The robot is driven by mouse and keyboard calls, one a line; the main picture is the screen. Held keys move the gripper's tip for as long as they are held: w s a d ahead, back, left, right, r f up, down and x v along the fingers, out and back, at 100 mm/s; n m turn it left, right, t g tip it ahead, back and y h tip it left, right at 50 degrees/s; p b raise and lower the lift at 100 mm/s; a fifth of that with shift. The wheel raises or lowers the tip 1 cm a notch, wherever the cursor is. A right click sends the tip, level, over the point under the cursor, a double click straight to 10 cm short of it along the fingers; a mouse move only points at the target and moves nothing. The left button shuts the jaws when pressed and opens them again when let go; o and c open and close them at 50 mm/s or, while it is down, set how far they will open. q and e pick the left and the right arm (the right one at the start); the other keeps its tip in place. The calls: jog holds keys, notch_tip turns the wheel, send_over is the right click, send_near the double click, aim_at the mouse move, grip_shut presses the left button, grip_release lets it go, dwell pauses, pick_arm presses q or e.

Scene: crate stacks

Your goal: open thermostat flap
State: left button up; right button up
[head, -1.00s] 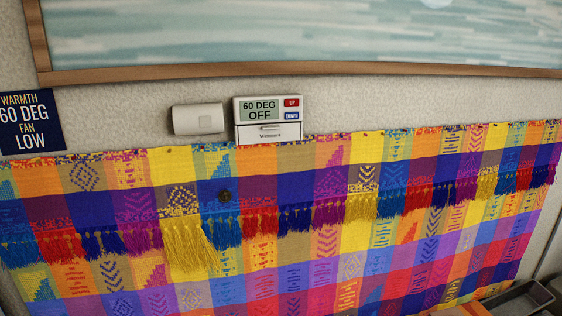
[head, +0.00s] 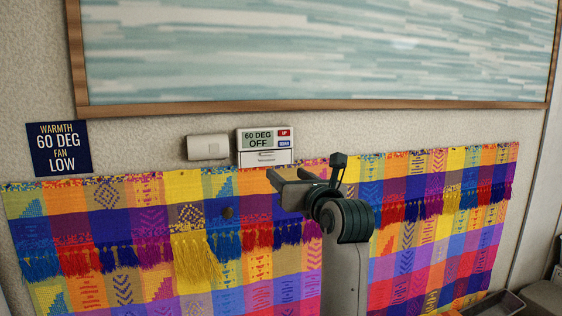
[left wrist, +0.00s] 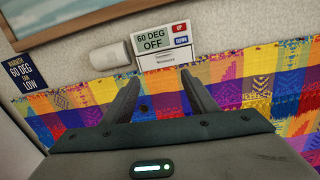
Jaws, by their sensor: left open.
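The thermostat (head: 264,139) is a white wall unit with a display reading "60 DEG OFF", a red button and a blue button. Its white lower flap (head: 264,158) looks closed, with a small handle mark near its top. The thermostat also shows in the left wrist view (left wrist: 164,37), with the flap (left wrist: 164,58) below the display. My left gripper (head: 273,178) is open and empty, just below and in front of the flap. In the left wrist view the two fingers (left wrist: 160,85) point toward the flap, apart from each other. My right gripper is in neither view.
A small white box (head: 208,147) is on the wall left of the thermostat. A blue sign (head: 58,148) reads "WARMTH 60 DEG FAN LOW". A colourful fringed cloth (head: 100,215) hangs right below the flap. A large framed picture (head: 320,106) hangs above.

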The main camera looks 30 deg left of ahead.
pick_arm(q)
jog(key=r, duration=0.1)
jog(key=p, duration=0.7)
send_near(268, 154)
jog(key=shift+t+h, duration=0.3)
jog(key=shift+h, duration=0.1)
jog(key=x, duration=0.6)
jog(key=shift+a+r, duration=0.2)
jog(key=shift+a, duration=0.15)
jog(key=shift+w+a+f, duration=0.15)
jog(key=shift+w+a, duration=0.3)
jog(key=shift+a, duration=0.1)
jog(key=c, duration=1.1)
